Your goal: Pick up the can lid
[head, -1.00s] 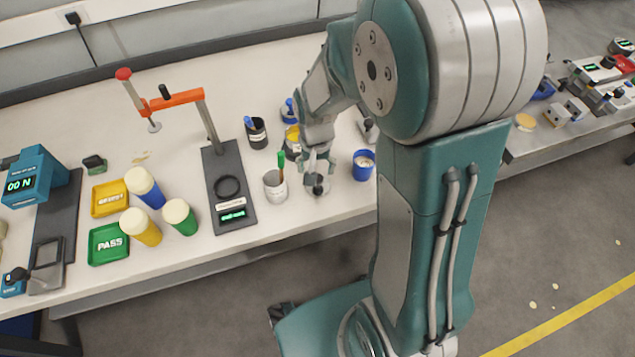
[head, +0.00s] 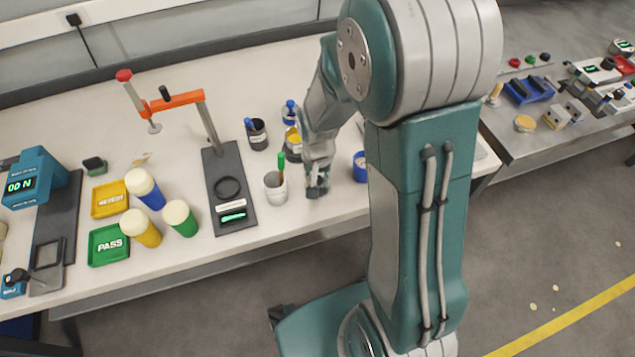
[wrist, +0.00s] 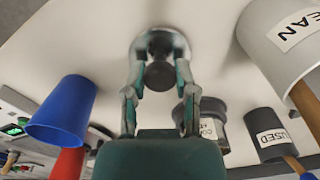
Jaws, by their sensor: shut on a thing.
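The can lid (wrist: 148,38) is a pale round disc with a dark knob (wrist: 160,76) in the middle, at the top centre of the wrist view. My gripper (wrist: 160,82) has its fingers on both sides of the knob, shut on it. In the head view my gripper (head: 317,188) is low over the bench's front part, just right of a white cup (head: 275,188). The lid is mostly hidden there, and I cannot tell whether it touches the bench. A dark labelled can (wrist: 212,122) shows behind the right finger in the wrist view.
A blue cup (head: 360,168) stands right of my gripper, partly behind my arm. A dark cup (head: 257,134) stands behind. A press stand (head: 229,210) is to the left, with several capped bottles (head: 181,218) and a green PASS tray (head: 108,245). The bench's front edge is close.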

